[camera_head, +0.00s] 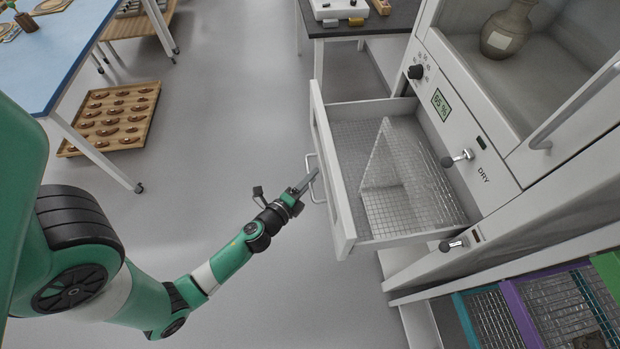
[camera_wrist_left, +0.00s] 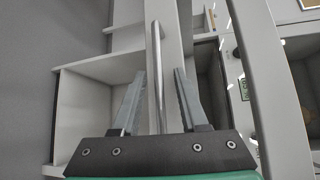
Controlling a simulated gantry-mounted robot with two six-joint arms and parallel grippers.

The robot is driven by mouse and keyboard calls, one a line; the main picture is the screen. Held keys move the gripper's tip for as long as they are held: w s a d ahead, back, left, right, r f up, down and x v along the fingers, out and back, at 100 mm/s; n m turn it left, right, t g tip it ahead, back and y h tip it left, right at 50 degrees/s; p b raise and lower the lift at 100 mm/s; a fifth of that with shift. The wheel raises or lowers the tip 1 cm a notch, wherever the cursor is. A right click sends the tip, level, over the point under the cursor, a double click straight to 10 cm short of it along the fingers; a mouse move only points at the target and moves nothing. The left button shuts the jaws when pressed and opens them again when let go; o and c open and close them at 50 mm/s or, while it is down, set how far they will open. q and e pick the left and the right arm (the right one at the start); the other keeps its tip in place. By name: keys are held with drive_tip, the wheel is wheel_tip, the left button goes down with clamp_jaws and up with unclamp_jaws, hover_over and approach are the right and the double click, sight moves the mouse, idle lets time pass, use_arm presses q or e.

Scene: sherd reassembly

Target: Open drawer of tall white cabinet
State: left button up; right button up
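The tall white cabinet (camera_head: 458,110) stands at the right, with a dial, a green display and the word DRY on its front. Its drawer (camera_head: 345,185) is pulled well out and shows a mesh floor and a clear upright panel inside. My left gripper (camera_head: 307,181) is at the drawer's handle (camera_head: 313,178). In the left wrist view the metal handle bar (camera_wrist_left: 157,75) runs between the two fingers of the left gripper (camera_wrist_left: 160,85). A gap shows on each side of the bar, so the fingers are around it but apart. My right gripper is not in view.
A blue-topped table (camera_head: 60,50) is at the upper left, with a wooden tray (camera_head: 115,118) of brown pieces on the floor beside it. A dark table (camera_head: 385,20) stands behind the drawer. Coloured mesh bins (camera_head: 510,310) are at lower right. Grey floor left of the drawer is clear.

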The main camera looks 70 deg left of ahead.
use_arm(q)
drive_tip(key=shift+s, duration=0.1)
drive_tip(key=b+v, duration=0.3)
drive_tip(key=v, duration=0.8)
drive_tip(key=shift+s+d+b, duration=0.15)
drive_tip(key=shift+s+b, duration=0.05)
drive_tip(key=shift+b, duration=0.1)
